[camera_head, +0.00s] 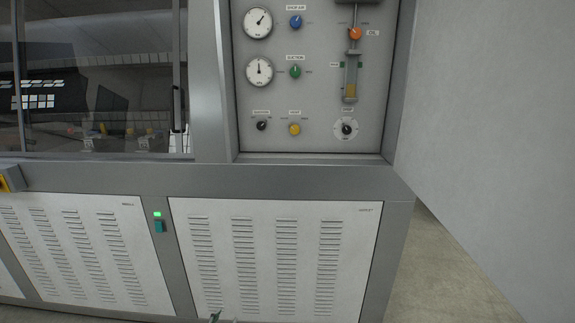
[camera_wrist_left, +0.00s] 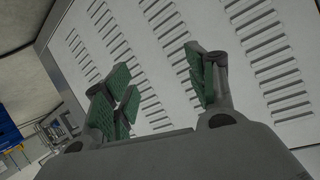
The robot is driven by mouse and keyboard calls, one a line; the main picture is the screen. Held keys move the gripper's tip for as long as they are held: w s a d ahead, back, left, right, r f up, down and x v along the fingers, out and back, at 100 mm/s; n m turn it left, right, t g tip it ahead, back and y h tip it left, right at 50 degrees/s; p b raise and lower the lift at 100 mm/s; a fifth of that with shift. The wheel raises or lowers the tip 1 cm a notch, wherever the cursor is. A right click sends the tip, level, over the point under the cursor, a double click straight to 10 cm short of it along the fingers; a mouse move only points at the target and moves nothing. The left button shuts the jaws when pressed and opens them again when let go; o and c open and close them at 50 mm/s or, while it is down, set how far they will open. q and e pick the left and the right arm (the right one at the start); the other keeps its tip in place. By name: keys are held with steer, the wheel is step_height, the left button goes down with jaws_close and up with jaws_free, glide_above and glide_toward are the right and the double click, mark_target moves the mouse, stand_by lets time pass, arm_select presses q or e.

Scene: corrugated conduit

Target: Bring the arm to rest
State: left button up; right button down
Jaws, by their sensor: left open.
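My left gripper (camera_wrist_left: 165,95) fills the lower part of the left wrist view. Its green-padded fingers are spread apart with nothing between them. Beyond the fingers is a pale louvred cabinet panel (camera_wrist_left: 165,40). In the head view only small tips of a gripper (camera_head: 224,318) show at the bottom edge, in front of the same kind of louvred panel (camera_head: 262,235). No second gripper can be made out.
A large grey machine frame (camera_head: 300,178) stands ahead. Its control panel (camera_head: 325,90) carries gauges, coloured knobs and an oil cylinder. A glass window (camera_head: 95,80) is at left. A plain light wall (camera_head: 490,120) is at right, with floor (camera_head: 435,265) showing beside it.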

arm_select(q)
steer(key=s+a+f+n+g+y, duration=0.1)
steer(key=s+a+f+g, duration=0.2)
steer(key=s+f, duration=0.85)
steer(key=s+a+f+n+g+y, duration=0.1)
steer(key=s+a+f+g+y, duration=0.15)
steer(key=s+f, duration=0.95)
steer(key=s+a+f+n+g, duration=0.1)
steer(key=s+f+g, duration=0.2)
steer(key=s, duration=1.4)
steer(key=s+a+f+g, duration=0.2)
steer(key=s+f+g, duration=0.1)
steer(key=s, duration=1.4)
steer(key=s+d+r+p, duration=0.1)
steer(key=d+r+p, duration=0.2)
steer(key=r+p, duration=0.5)
steer(key=s+d+r+p, duration=0.2)
steer(key=d+r+p, duration=0.2)
steer(key=r+p, duration=0.4)
steer(key=shift+r+p, duration=0.4)
steer(key=shift+p, duration=0.3)
arm_select(e)
steer(key=s+a+r, duration=0.1)
steer(key=a+r, duration=0.3)
steer(key=r, duration=0.4)
steer(key=s+a+r+y, duration=0.1)
steer(key=a+r, duration=0.3)
steer(key=r, duration=0.5)
steer(key=shift+s, duration=0.4)
